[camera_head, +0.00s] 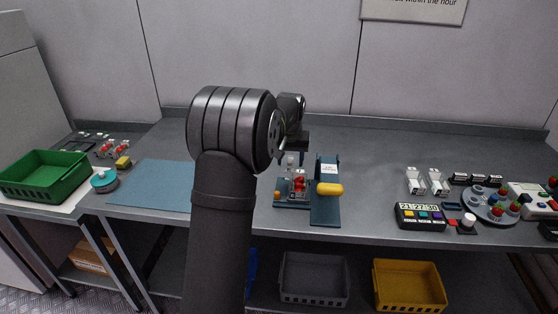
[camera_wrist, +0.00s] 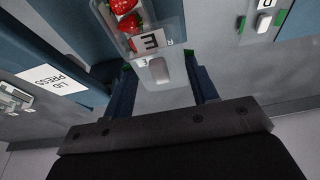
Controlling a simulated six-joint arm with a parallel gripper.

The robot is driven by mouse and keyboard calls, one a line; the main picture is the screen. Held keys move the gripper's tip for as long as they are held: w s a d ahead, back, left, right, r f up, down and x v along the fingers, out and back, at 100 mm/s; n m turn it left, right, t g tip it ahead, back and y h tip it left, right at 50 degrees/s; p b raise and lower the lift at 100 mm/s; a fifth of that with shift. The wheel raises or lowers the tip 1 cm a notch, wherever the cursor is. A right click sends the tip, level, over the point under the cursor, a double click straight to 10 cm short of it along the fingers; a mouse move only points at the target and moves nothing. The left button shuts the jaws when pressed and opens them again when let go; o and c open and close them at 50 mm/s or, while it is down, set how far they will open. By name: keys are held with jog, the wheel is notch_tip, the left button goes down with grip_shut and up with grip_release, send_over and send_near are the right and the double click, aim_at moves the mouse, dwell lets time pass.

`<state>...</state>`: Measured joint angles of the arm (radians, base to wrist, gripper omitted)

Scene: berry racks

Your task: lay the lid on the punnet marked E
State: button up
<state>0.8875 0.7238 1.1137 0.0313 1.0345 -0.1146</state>
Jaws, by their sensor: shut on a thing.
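The punnet marked E (camera_head: 299,195) holds red berries and stands left of the blue lid press. In the wrist view its berries (camera_wrist: 125,20) and E card (camera_wrist: 150,39) show just beyond my fingers. My gripper (camera_head: 291,153) is above the punnet, pointing down.
The lid press (camera_head: 326,212) has a yellow handle (camera_head: 329,189) close beside the punnet. A plate marked D (camera_wrist: 262,22) with green edges is at the wrist view's upper right. A blue mat (camera_head: 160,185) and green crate (camera_head: 45,175) lie left; several devices stand right.

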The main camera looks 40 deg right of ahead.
jog(key=shift+s+d+f, duration=0.25)
jog(key=shift+s+f, duration=0.65)
jog(key=shift+f, duration=0.25)
jog(key=shift+s+d+f, duration=0.25)
jog(key=shift+s+f, duration=0.65)
jog(key=shift+f, duration=0.2)
jog(key=shift+f, duration=0.3)
dwell(0.6)
jog(key=o, duration=1)
jog(key=shift+o, duration=0.2)
notch_tip(320, 180, up, 7)
dwell(0.4)
dwell(0.6)
